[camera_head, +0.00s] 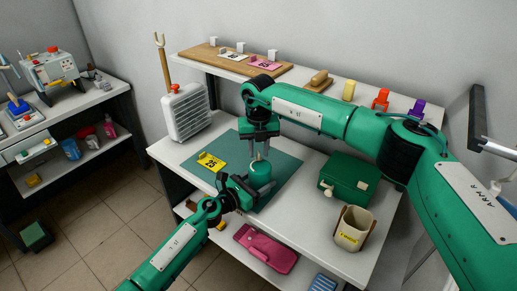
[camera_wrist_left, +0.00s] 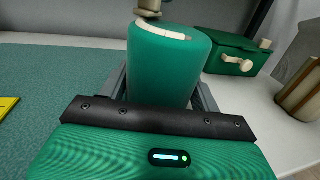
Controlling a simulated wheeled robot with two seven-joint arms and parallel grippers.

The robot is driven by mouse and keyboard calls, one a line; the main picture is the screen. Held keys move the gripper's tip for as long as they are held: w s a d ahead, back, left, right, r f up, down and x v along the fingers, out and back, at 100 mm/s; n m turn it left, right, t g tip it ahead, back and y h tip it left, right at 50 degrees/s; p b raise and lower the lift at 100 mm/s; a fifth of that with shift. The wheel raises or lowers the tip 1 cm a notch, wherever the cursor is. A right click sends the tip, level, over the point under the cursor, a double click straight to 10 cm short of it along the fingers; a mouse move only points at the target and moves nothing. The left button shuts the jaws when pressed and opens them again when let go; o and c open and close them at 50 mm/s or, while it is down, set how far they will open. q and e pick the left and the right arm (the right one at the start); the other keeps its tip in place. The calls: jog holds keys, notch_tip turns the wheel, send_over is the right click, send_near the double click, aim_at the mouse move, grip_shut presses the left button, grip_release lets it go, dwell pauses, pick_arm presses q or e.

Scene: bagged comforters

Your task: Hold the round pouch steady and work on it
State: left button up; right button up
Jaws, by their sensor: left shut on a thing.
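The round pouch (camera_head: 261,172) is a small green drum-like thing standing above the green mat. In the left wrist view the pouch (camera_wrist_left: 166,62) fills the space between my left fingers, with a pale curved strip along its upper edge. My left gripper (camera_head: 249,186) is shut on the pouch from the near left side. My right gripper (camera_head: 261,153) points straight down just above the pouch's top. Its fingertips are too small to tell whether they are open. A beige piece (camera_wrist_left: 149,8) shows at the pouch's top, partly cut off.
A green box (camera_head: 348,182) and a beige bin (camera_head: 353,228) stand at the right. A white heater-like unit (camera_head: 186,112) stands at back left. A shelf runs behind.

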jog(key=shift+a, duration=0.1)
jog(key=n, duration=0.4)
jog(key=a+n, duration=0.1)
jog(key=shift+s+a+n, duration=0.1)
jog(key=shift+s+n, duration=0.25)
jog(key=shift+n, duration=0.05)
jog(key=n, duration=0.4)
jog(key=s+n, duration=0.1)
jog(key=n, duration=0.1)
jog(key=shift+s+a, duration=0.1)
jog(key=shift+a, duration=0.3)
jog(key=n, duration=0.3)
jog(key=s+n, duration=0.1)
jog(key=n, duration=0.2)
jog(key=shift+s+f, duration=0.1)
jog(key=shift+s, duration=0.1)
jog(key=n, duration=0.2)
jog(key=s+n, duration=0.1)
jog(key=n, duration=0.2)
jog(key=shift+d, duration=0.2)
jog(key=shift+r+n, duration=0.3)
jog(key=shift+n, duration=0.3)
notch_tip(320, 180, up, 12)
jog(key=shift+f, duration=0.25)
dwell(3.1)
